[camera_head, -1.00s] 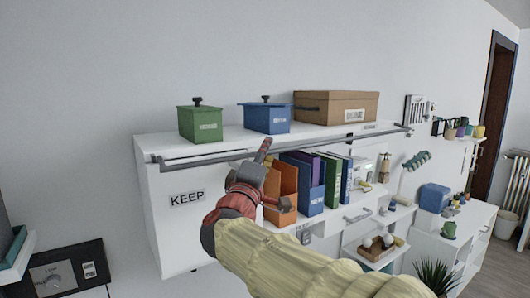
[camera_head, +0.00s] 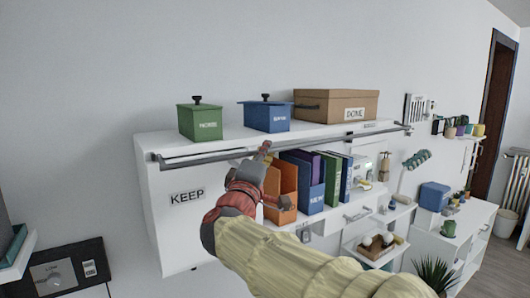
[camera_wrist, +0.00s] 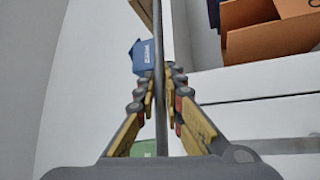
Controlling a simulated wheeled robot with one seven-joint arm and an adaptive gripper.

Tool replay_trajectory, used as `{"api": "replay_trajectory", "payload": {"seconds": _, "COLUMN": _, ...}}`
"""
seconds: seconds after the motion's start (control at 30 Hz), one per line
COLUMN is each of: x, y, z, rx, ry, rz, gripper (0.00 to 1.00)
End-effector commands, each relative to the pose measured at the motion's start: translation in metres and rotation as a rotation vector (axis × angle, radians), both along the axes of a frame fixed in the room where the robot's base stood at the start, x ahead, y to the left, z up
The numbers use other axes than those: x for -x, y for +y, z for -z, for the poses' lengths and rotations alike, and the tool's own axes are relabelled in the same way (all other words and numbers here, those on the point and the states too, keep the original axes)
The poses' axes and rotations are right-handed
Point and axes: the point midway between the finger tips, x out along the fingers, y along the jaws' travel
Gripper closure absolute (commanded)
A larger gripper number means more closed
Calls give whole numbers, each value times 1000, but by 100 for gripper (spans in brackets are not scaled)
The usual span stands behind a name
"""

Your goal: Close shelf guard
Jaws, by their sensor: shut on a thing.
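The shelf guard (camera_head: 210,152) is a long grey bar along the front top edge of the white shelf. It stands a little out from the shelf front, with dark ends. My gripper (camera_head: 264,150) is at the middle of the bar in the head view. In the wrist view the bar (camera_wrist: 159,60) runs between the two yellow and grey fingers of my gripper (camera_wrist: 160,88), which are shut on it. The fingers hide a short piece of the bar in the head view.
A green box (camera_head: 200,124), a blue box (camera_head: 267,117) and a brown box (camera_head: 336,105) stand on the shelf top behind the bar. An orange file holder (camera_head: 281,190) and several books stand below, close to my gripper. A KEEP label (camera_head: 187,197) is on the left panel.

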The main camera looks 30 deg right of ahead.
Motion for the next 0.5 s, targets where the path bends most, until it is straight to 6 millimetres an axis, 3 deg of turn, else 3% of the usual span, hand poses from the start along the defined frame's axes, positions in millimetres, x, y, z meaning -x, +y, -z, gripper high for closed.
{"api": "replay_trajectory", "payload": {"seconds": 0.5, "x": 1, "y": 0, "z": -6, "rx": 3, "ry": 58, "rz": 1, "gripper": 100}}
